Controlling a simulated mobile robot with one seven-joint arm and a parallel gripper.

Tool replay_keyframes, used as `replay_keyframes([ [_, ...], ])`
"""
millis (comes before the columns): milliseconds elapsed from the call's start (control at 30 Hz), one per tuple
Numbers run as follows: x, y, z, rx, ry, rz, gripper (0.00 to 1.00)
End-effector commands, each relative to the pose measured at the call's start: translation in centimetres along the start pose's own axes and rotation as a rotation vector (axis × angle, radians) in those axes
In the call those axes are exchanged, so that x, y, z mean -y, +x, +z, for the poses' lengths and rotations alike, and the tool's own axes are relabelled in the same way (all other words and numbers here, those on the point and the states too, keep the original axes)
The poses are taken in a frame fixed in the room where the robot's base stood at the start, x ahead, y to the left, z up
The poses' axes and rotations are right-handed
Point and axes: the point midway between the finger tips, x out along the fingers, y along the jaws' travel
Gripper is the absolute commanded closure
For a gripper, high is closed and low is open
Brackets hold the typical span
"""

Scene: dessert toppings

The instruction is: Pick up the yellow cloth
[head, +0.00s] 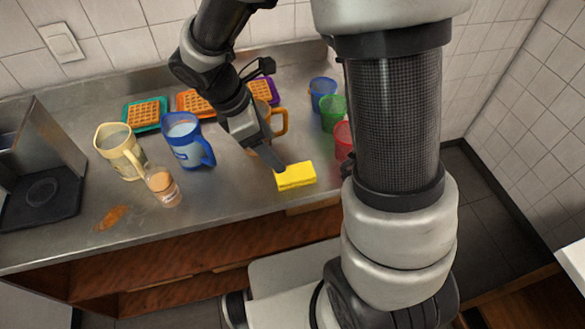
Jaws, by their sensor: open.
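The yellow cloth (296,177) lies folded on the steel counter (235,195), close to its front edge. The jaws are open, and the far finger is largely hidden by the gripper body.
A blue pitcher (188,142), a yellow pitcher (120,152) and a small jar (162,187) stand left. An orange-handled mug (279,122) is behind my gripper. Blue (322,95), green (333,112) and red (343,138) cups stand right. A brown spill (112,217) marks the counter. Waffles lie behind.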

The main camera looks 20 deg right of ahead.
Motion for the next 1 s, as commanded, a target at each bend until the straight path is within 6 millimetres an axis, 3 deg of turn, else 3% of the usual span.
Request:
replay_keyframes([
  [100,0.1,2.9,0.0,0.001,0.0,-0.005,0.3],
  [300,0.1,6.1,0.0,0.0,0.002,-0.003,0.3],
  [533,0.0,7.6,0.1,0.0,0.003,-0.002,0.3],
  [800,0.0,11.5,0.3,0.001,0.002,-0.003,0.3],
  [1000,-0.1,12.1,0.3,0.0,0.003,0.001,0.3],
])
